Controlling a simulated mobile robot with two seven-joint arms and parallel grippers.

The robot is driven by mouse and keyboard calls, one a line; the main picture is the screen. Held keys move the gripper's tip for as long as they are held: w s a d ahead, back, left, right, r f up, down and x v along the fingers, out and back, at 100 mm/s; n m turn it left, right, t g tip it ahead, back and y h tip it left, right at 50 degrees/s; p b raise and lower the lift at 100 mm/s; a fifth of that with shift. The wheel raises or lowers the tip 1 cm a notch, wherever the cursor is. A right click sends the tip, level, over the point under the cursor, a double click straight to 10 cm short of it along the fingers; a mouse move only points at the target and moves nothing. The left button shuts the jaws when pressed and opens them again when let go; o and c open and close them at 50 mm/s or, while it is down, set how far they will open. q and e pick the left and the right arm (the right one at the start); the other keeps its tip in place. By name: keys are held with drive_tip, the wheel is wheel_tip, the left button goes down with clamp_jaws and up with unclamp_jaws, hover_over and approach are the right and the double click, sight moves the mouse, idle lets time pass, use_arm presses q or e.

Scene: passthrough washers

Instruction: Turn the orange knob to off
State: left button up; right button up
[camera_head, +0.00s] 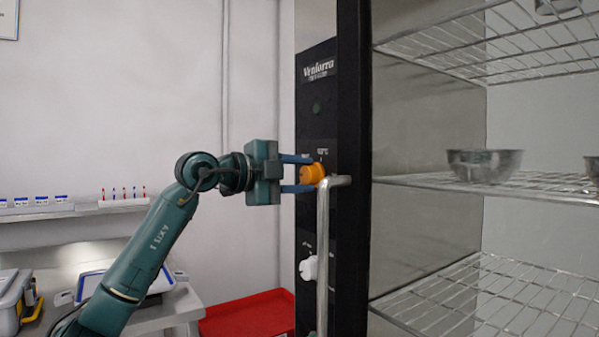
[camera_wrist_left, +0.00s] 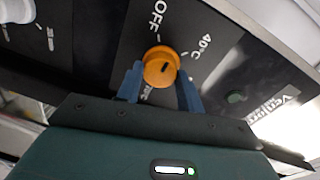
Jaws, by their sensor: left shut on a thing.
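The orange knob (camera_head: 312,174) sits on the black control panel (camera_head: 317,120) of the washer. In the left wrist view, the orange knob (camera_wrist_left: 161,67) carries a dark pointer mark, and the labels OFF and 40°C are printed around it; another label is partly hidden by my finger. My left gripper (camera_head: 300,173) reaches the knob from the left, with one blue finger on each side of it. In the left wrist view, my left gripper (camera_wrist_left: 160,85) is shut on the knob.
A vertical metal handle (camera_head: 323,255) stands just right of the knob, close to my fingers. A white knob (camera_head: 309,268) is lower on the panel. Wire shelves with a metal bowl (camera_head: 484,165) are at the right. A red tray (camera_head: 250,315) lies low behind my arm.

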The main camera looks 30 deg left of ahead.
use_arm(q)
drive_tip(key=n+p, duration=0.1)
drive_tip(key=n, duration=0.3)
drive_tip(key=shift+a+n, duration=0.1)
drive_tip(key=shift+n, duration=0.7)
drive_tip(key=shift+n+h+p, duration=0.3)
drive_tip(key=shift+p, duration=0.05)
use_arm(e)
drive_tip(key=shift+d+r, duration=0.3)
drive_tip(key=shift+r, duration=0.05)
drive_tip(key=shift+h, duration=0.3)
use_arm(q)
drive_tip(key=o, duration=1)
